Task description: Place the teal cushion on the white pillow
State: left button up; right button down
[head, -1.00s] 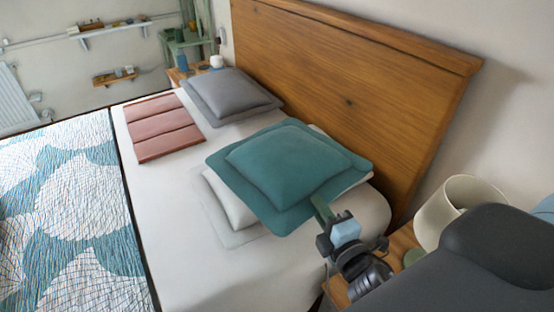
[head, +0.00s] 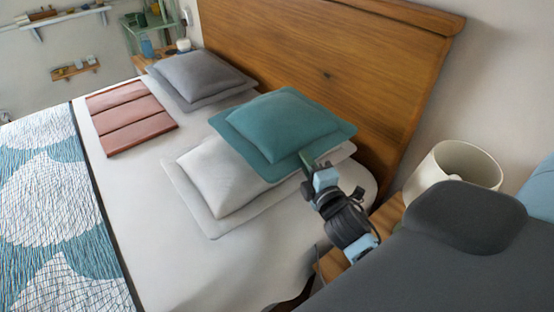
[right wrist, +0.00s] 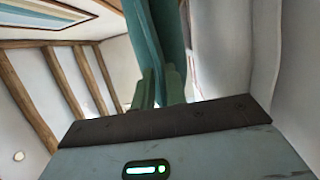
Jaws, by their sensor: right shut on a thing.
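The teal cushion (head: 280,127) is at the head end of the bed, over the back right part of the white pillow (head: 212,180). The front left of the pillow is bare. My right gripper (head: 307,162) is shut on the cushion's near right edge. In the right wrist view the cushion (right wrist: 158,35) stands between the two fingers (right wrist: 160,88). I cannot tell whether the cushion's underside touches the pillow. My left gripper is not in view.
The wooden headboard (head: 330,75) rises behind the pillows. A lampshade (head: 455,170) stands close to my right arm.

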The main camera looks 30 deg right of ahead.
aim_at(280, 153)
jog(key=w+a, duration=0.1)
jog(key=w, duration=0.1)
jog(key=w+a, duration=0.1)
jog(key=w, duration=0.1)
jog(key=w+a, duration=0.1)
jog(key=w, duration=0.2)
jog(key=shift+w+f, duration=0.1)
jog(key=shift+f, duration=0.2)
notch_tip(280, 153, down, 3)
jog(key=shift+w+a+r+b, duration=0.15)
jog(key=shift+r+b, duration=0.05)
jog(key=shift+b, duration=0.2)
jog(key=shift+f, duration=0.4)
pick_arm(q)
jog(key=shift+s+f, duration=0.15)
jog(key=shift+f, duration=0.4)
pick_arm(e)
jog(key=shift+f, duration=0.1)
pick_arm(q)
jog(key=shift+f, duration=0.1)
pick_arm(e)
jog(key=shift+f, duration=0.1)
